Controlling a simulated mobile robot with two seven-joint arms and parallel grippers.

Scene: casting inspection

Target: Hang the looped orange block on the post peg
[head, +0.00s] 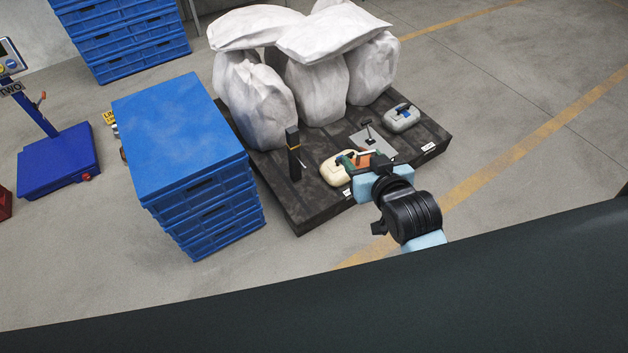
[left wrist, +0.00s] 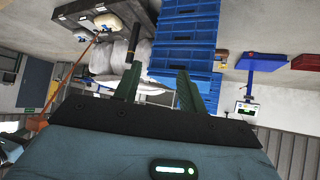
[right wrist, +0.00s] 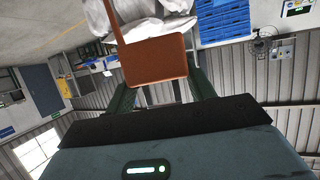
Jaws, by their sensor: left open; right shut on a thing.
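The orange block (head: 364,161) is between the green fingers of my right gripper (head: 362,158), above the right front part of the dark pallet. In the right wrist view the block (right wrist: 155,62) fills the space between the fingers, and a thin orange-brown strip rises from its left side; the rest of any loop is not clear. A dark upright post (head: 294,158) with a narrow light band stands on the pallet, to the left of the block and apart from it. Its peg is too small to make out. My left gripper (left wrist: 158,82) is open and empty, outside the head view.
A cream canister (head: 337,171) lies close to my right gripper. A grey canister (head: 402,118) and a grey plate with a small black T-shaped stand (head: 367,130) are behind it. White sacks (head: 260,100) fill the pallet's back (head: 310,215). Blue crates (head: 185,130) stand left.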

